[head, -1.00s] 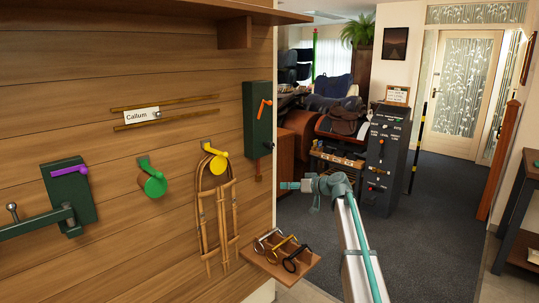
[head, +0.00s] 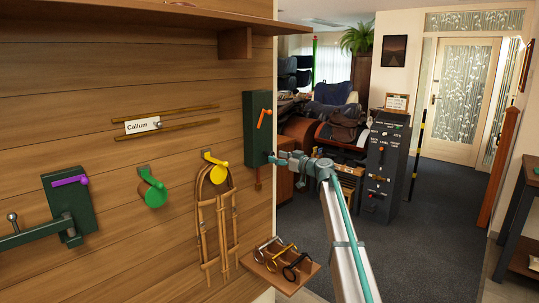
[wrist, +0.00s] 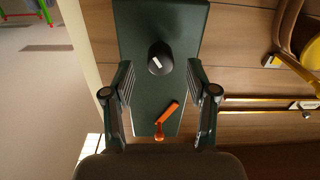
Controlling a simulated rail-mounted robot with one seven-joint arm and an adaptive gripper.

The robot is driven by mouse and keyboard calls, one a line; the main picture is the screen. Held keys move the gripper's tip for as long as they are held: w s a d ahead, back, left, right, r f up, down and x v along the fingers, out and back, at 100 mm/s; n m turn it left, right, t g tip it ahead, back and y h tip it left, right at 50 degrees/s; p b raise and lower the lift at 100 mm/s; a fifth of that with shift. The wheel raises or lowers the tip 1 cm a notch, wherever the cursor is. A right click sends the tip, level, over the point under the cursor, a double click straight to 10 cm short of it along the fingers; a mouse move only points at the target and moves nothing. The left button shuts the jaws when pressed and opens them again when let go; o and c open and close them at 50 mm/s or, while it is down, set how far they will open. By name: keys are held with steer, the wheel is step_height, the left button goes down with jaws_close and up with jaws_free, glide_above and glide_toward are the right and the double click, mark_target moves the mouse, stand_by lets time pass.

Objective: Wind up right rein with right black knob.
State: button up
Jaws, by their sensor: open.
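The black knob (wrist: 160,58) stands out from the face of the dark green box (head: 256,125). The wrist view shows a white mark on it; in the head view my gripper largely hides it. My gripper (wrist: 160,80) is open, one finger on each side of the knob, with visible gaps and no clear contact. The head view shows my gripper (head: 275,160) close to the box's lower right side. An orange lever (head: 264,117) sits higher on the box, and also shows in the wrist view (wrist: 166,121).
A small wooden shelf (head: 279,272) with several bits juts out below. A wooden ledge (head: 150,20) runs above. The carpeted floor (head: 440,220) to the right is clear.

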mark_target(269, 155)
steer(key=p+x, duration=0.1)
steer(key=x, duration=0.4)
steer(key=shift+c, duration=0.2)
jaws_close()
